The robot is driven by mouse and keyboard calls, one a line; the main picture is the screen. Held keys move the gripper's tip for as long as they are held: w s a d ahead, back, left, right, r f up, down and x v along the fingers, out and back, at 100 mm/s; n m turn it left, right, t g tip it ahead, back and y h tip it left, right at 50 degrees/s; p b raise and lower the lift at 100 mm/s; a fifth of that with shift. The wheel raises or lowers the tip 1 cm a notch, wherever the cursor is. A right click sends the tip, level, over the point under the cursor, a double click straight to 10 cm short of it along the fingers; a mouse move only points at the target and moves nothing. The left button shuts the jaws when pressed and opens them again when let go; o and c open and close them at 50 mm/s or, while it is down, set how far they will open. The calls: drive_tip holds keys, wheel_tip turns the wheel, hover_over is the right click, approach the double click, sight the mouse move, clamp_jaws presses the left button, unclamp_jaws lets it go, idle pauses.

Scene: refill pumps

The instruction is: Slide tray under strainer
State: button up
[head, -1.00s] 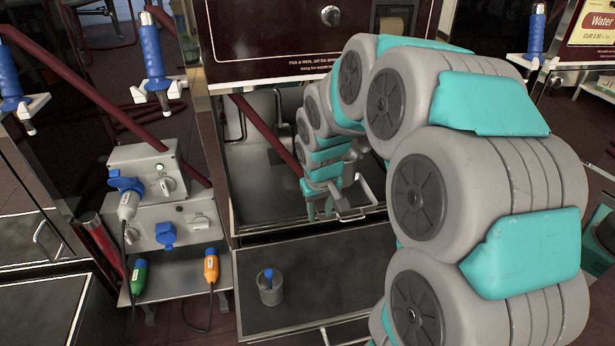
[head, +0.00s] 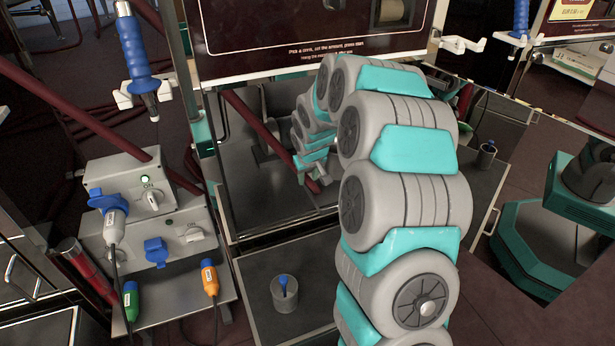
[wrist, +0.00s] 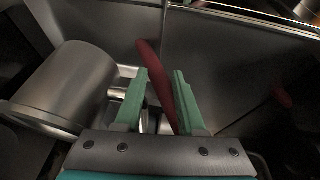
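My gripper (head: 306,186) reaches into the metal-walled bay of the pump cabinet, just above its dark floor (head: 258,208). In the wrist view, its two green fingers (wrist: 160,95) stand apart. A red hose (wrist: 158,75) passes behind the gap, and a bright metal part shows beside the left finger. A brushed metal cylinder (wrist: 68,85) lies left of the fingers; I cannot tell whether it is the strainer. A dark, metal-edged tray-like surface (head: 255,275) is below the bay in the head view. I cannot identify the task's tray for certain.
A grey cup (head: 285,297) with a blue item stands on the lower surface. The socket box (head: 150,215) with plugs and cables is at left. A nozzle with a blue grip (head: 135,50) hangs above it. My arm hides much of the bay's right side.

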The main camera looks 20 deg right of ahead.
drive_tip(key=shift+f, duration=0.1)
drive_tip(key=shift+x, duration=3.85)
clamp_jaws()
